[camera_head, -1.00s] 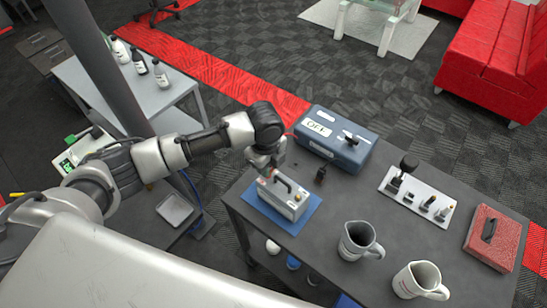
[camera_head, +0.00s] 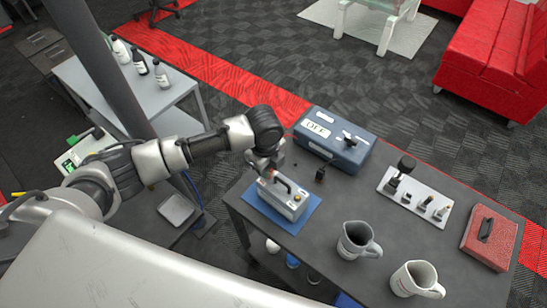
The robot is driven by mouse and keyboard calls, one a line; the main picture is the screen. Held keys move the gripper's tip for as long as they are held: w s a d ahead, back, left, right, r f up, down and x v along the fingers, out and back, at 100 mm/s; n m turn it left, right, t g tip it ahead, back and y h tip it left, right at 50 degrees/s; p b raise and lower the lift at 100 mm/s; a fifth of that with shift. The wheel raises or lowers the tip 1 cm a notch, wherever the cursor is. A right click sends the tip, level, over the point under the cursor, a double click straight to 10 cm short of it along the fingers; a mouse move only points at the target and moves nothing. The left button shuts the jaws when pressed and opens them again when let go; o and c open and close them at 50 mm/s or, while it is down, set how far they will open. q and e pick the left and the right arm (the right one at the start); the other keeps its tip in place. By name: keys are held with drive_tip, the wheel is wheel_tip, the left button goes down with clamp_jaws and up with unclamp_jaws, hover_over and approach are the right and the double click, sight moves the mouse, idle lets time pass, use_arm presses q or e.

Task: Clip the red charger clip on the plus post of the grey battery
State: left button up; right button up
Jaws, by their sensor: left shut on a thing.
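The grey battery (camera_head: 284,204) sits on a blue mat (camera_head: 293,229) at the left end of the dark table, with a dark carrying handle on top. My left gripper (camera_head: 268,170) is over the battery's far left end, shut on the red charger clip, of which only a little red shows at the fingertips. The clip's jaws and the plus post are too small and covered to tell whether they touch. A black clip (camera_head: 320,174) lies on the table between the battery and the blue charger box (camera_head: 335,138). My right gripper is not in view.
The charger box bears an "OFF" sign. Two mugs (camera_head: 357,241) (camera_head: 416,279) stand at the front of the table. A white plate with levers (camera_head: 414,197) and a red box (camera_head: 491,238) are at the right. The middle of the table is clear.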

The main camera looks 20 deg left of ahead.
use_arm(q)
drive_tip(key=shift+f+p, duration=0.4)
drive_tip(key=shift+f, duration=0.35)
idle(1.2)
drive_tip(key=shift+p, duration=0.3)
idle(0.3)
drive_tip(key=o, duration=1)
wheel_tip(320, 180, up, 11)
drive_tip(key=shift+w+f+b, duration=0.15)
drive_tip(key=shift+b, duration=0.8)
